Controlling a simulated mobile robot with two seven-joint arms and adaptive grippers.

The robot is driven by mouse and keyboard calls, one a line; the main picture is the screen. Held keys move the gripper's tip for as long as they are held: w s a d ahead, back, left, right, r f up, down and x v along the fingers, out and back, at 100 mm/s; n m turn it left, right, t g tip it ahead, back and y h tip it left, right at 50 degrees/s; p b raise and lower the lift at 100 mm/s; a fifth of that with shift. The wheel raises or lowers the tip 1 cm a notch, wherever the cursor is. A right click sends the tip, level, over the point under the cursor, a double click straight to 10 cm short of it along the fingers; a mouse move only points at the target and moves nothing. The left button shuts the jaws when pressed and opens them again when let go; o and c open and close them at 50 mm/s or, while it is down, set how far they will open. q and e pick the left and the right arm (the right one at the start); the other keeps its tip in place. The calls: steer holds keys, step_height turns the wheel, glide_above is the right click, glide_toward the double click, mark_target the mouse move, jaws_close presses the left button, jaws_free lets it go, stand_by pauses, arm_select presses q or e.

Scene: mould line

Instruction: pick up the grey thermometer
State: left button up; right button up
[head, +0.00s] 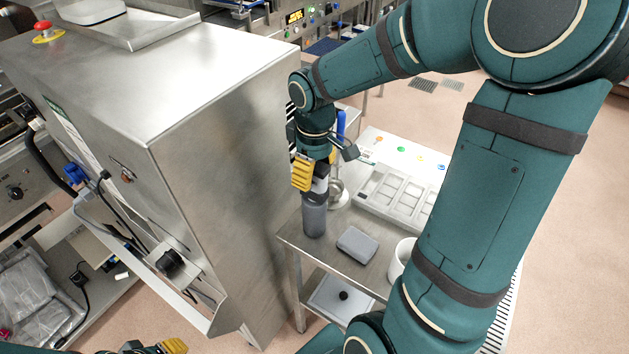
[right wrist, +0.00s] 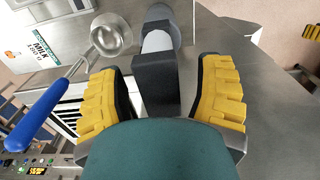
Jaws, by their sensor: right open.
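The grey thermometer (head: 314,217) appears to be the upright grey body with a pale band and dark upper part, standing near the left edge of the steel table (head: 291,241). In the right wrist view the thermometer (right wrist: 156,78) lies between the yellow finger pads, with gaps on both sides. My right gripper (head: 308,174) is open, pointing down around its upper part. It also shows in the right wrist view (right wrist: 160,97). My left gripper (head: 160,347) shows only partly at the bottom edge; its opening is unclear.
A blue-handled steel ladle (right wrist: 110,38) is beside the thermometer. A grey box-shaped item (head: 357,244), a white cup (head: 400,258) and a pale tray with compartments (head: 400,190) are on the table to the right. A tall steel machine (head: 215,150) stands close on the left.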

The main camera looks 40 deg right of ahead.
jaws_close()
stand_by(0.3)
step_height(320, 180, up, 18)
steer(key=p, duration=0.2)
steer(key=shift+p, duration=0.3)
stand_by(0.4)
